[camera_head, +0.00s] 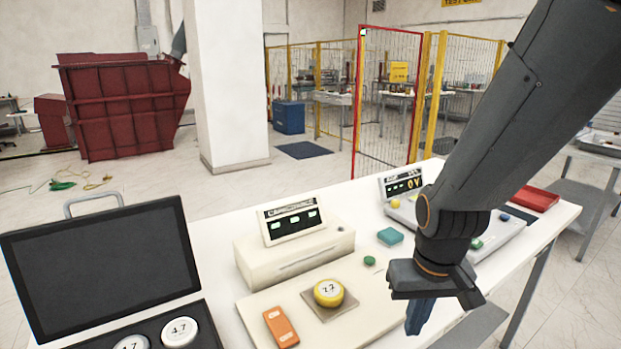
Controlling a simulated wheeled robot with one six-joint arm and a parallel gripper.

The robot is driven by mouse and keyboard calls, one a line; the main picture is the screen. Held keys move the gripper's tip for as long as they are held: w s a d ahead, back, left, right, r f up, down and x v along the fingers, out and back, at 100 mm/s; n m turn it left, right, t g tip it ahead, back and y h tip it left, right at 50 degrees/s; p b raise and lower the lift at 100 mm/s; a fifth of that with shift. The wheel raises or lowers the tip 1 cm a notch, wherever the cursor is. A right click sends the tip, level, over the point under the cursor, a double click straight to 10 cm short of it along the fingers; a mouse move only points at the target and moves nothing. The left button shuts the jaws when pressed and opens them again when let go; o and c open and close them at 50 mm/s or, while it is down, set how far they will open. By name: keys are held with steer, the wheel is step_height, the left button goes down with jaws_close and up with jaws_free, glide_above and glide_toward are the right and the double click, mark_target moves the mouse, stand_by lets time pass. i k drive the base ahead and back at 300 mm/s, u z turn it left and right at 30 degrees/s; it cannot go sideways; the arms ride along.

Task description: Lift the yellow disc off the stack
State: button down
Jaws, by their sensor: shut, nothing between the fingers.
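In the head view, the yellow disc (328,292), marked "2.7", lies on a flat tan square plate (345,308) on the cream board. Whether other discs lie beneath it is hard to tell. My gripper (420,316) hangs to the right of the disc, clear of it and near the table's front edge. Its fingers point down and look shut and empty.
An orange device (281,327) lies left of the disc. A cream instrument with a display (293,249) stands behind. A teal block (390,236) and green knob (369,260) are further right. An open black case (105,262) holds white discs (179,332).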

mark_target(329, 293)
steer(key=z, duration=1.4)
steer(key=i, duration=0.45)
steer(key=u, duration=2.45)
